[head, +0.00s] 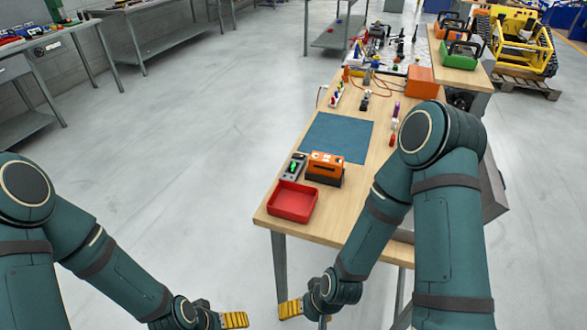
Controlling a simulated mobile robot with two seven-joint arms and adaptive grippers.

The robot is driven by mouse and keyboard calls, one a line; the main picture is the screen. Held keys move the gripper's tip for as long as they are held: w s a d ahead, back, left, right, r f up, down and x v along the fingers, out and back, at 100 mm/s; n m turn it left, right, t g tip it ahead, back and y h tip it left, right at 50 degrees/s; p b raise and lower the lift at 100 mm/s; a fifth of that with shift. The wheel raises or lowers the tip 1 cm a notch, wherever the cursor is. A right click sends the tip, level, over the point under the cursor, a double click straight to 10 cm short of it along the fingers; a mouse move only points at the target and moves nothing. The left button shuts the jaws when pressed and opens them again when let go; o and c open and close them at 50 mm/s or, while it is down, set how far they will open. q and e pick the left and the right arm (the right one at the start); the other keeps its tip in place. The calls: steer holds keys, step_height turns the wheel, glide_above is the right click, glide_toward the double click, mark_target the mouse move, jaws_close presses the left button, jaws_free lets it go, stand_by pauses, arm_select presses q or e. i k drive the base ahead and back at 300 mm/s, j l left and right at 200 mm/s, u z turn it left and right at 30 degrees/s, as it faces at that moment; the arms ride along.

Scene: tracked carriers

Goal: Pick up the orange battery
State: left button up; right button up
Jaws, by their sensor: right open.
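An orange block with a black base (325,167), which looks like the orange battery, stands upright on the wooden workbench (343,221) near its front end, just behind a red tray. My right gripper (291,308) is open, low in front of the bench's near end and well apart from the battery; its yellow finger pad shows. My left gripper (234,320) is at the bottom edge, left of the right one, also away from the bench. Only one yellow pad of it shows clearly, so its opening cannot be told.
The empty red tray (292,203) and a grey device with a green light (294,167) sit close to the battery. A blue mat (337,137) lies behind it. An orange box (422,82) and small tools stand farther back. Open floor (180,160) lies left of the bench.

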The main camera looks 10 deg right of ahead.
mark_target(331, 166)
steer(key=z, duration=1.45)
steer(key=j+z, duration=0.2)
steer(key=z, duration=0.25)
steer(key=j+z, duration=0.2)
steer(key=z, duration=0.25)
steer(key=j+z, duration=0.15)
steer(key=z, duration=0.3)
steer(key=k+j+z, duration=0.15)
steer(key=j+z, duration=0.35)
steer(key=k+j+z, duration=0.15)
steer(key=z, duration=0.3)
steer(key=k+j+z, duration=0.5)
steer(key=k+j, duration=0.5)
steer(key=k, duration=0.15)
steer(key=k+j, duration=0.3)
steer(key=k, duration=0.2)
